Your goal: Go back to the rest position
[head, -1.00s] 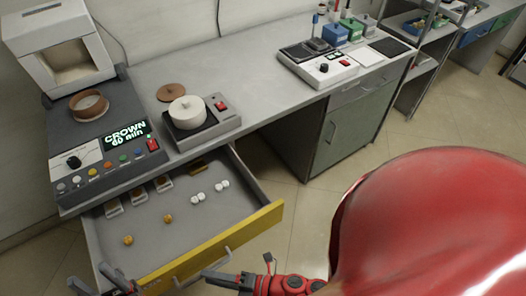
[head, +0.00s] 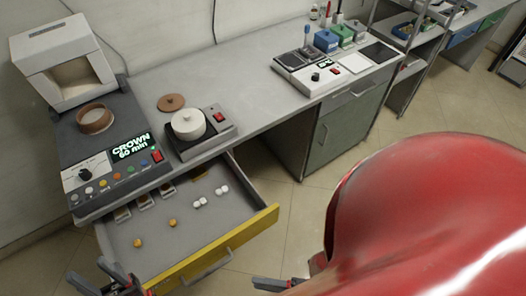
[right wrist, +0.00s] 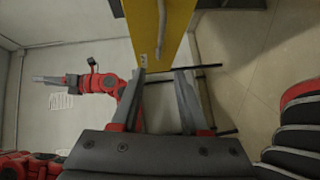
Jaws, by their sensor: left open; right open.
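My left gripper (head: 88,271) is at the bottom left of the head view, open and empty, just outside the left front corner of the open drawer. My right gripper (head: 268,284) is at the bottom edge of the head view, right of the drawer and mostly cut off by the frame. In the right wrist view its two fingers (right wrist: 160,78) are apart with nothing between them, near the yellow drawer front (right wrist: 153,25). My left arm's gripper also shows at the left of that view (right wrist: 52,80).
The yellow-fronted drawer (head: 222,249) stands open, holding small white and orange pieces. The grey counter (head: 240,80) above carries a furnace-like box (head: 62,60), a control panel (head: 110,165) and a white pot (head: 188,124). Open floor (head: 290,215) lies to the drawer's right.

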